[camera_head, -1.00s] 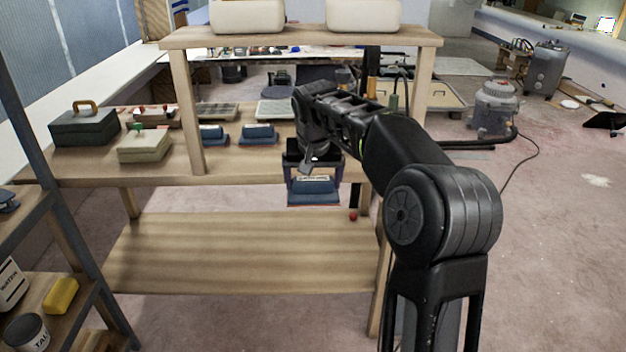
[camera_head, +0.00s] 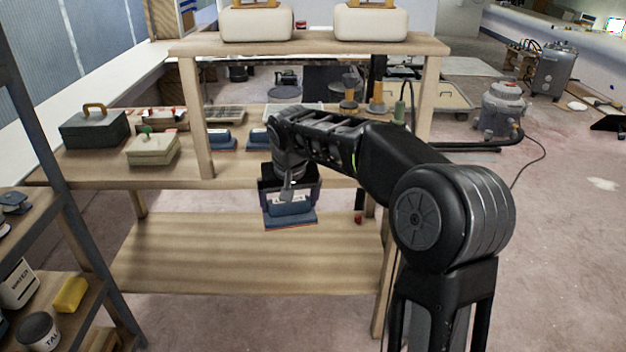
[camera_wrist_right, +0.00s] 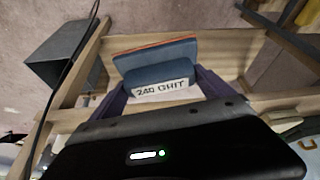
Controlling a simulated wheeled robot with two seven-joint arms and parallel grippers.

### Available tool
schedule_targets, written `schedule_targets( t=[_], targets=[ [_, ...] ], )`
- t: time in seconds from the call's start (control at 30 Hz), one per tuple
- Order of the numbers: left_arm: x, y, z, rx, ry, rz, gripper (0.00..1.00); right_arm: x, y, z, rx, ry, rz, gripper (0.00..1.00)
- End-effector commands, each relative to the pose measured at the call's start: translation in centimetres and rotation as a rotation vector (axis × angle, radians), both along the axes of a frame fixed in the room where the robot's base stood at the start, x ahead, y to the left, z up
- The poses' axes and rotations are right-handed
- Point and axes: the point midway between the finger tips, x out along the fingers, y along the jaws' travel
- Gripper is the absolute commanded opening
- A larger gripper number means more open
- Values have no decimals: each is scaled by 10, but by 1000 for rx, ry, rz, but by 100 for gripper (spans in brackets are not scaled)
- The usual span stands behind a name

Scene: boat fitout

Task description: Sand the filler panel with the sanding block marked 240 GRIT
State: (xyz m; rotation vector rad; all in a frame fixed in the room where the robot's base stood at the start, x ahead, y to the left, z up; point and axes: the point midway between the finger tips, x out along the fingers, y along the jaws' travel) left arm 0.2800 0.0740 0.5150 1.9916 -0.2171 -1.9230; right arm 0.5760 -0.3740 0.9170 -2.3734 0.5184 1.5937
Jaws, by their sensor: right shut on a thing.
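My right gripper (camera_head: 289,193) is shut on a blue sanding block (camera_head: 290,211) with a reddish edge along its base. The block hangs in the air in front of the bench's upper deck, above the lower shelf in the picture. In the right wrist view the block (camera_wrist_right: 155,74) sits between the purple fingers of the gripper (camera_wrist_right: 160,84), and its white label reads 240 GRIT. I cannot pick out the filler panel with certainty. My left gripper is not in view.
Two more blue blocks stand on the bench deck, one here (camera_head: 222,141). A dark toolbox (camera_head: 94,127) and a cream box (camera_head: 152,149) are to their left. The lower shelf (camera_head: 240,262) is mostly bare, with a small red ball (camera_head: 358,218). A dark rack (camera_head: 75,205) stands at left.

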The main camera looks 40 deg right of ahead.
Motion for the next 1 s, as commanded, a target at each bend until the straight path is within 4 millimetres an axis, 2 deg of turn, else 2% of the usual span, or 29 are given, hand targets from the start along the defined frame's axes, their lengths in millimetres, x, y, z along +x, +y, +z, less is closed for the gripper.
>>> schedule_targets(
  t=[0.03, 0.2, 0.3, 0.4, 0.53, 1.0],
  targets=[
    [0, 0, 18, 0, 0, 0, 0, -2, 27, 8, 0, 2, 60, 58],
    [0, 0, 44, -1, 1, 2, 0, -18, 108, 0, 0, 1, 254, 58],
    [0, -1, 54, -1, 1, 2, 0, -30, 143, -4, -1, -2, 345, 58],
    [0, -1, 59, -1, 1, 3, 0, -40, 166, -8, 2, -3, 402, 58],
    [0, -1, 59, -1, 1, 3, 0, -45, 176, -12, 1, -5, 430, 58],
    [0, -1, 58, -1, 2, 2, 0, -45, 175, -13, 2, -5, 429, 58]
  ],
)
